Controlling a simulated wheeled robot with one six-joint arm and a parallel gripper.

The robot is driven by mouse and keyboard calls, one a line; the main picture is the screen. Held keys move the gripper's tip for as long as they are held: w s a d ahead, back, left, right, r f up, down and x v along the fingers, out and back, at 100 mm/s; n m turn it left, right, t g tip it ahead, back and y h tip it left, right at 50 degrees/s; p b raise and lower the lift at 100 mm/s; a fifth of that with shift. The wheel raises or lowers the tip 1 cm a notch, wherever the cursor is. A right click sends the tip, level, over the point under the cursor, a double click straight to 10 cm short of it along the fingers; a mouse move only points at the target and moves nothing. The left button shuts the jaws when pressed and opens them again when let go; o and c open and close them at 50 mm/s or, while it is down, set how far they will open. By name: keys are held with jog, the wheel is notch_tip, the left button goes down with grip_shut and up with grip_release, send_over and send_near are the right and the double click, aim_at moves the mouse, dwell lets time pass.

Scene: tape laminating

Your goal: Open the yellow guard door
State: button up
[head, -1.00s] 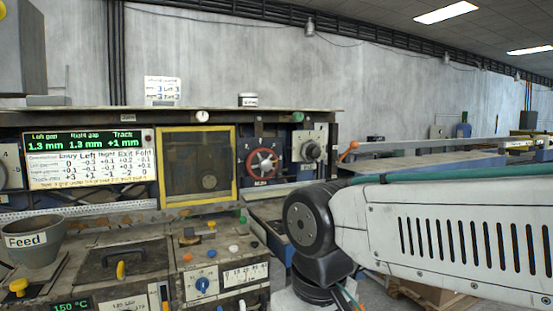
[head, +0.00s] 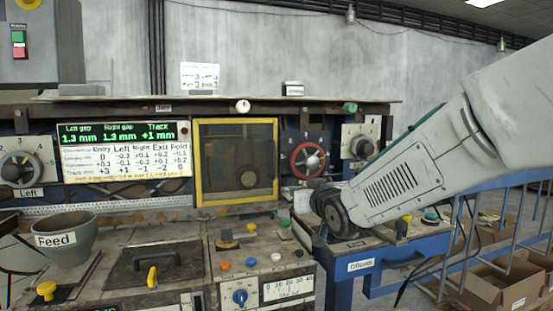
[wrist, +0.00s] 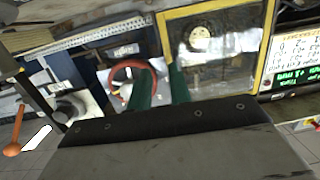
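The yellow guard door (head: 236,155) is a yellow-framed dark, see-through panel in the middle of the machine front. It looks shut, flush with the front. In the wrist view the yellow guard door (wrist: 213,50) shows at top centre to right, tilted. My gripper (wrist: 161,86) shows two green fingers standing apart beyond a dark body, with nothing seen between them. They overlap the area between the red handwheel and the door's near edge in that view. In the head view my fingers are not clearly visible around the arm's end.
A red handwheel (head: 309,160) is right of the door, with a grey knob (head: 361,147) beyond it. A readout panel (head: 124,152) is left. Below lie a feed bowl (head: 65,237) and a control panel with a blue dial (head: 240,296). A blue bench (head: 372,263) stands right.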

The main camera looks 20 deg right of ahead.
aim_at(275, 156)
jog(key=w+a+r+t+y, duration=0.1)
jog(key=w+r, duration=0.1)
jog(key=w, duration=0.2)
jog(key=w+a+r+n+t+y, duration=0.1)
jog(key=w+r+t, duration=0.1)
jog(key=w+r, duration=0.1)
jog(key=w+a+r+t+y, duration=0.1)
jog(key=w+r+t, duration=0.1)
jog(key=w, duration=0.2)
jog(key=shift+w+r+n+y, duration=0.15)
jog(key=shift+w+n+y, duration=0.15)
jog(key=shift+w, duration=0.1)
jog(key=shift+c, duration=0.3)
grip_shut()
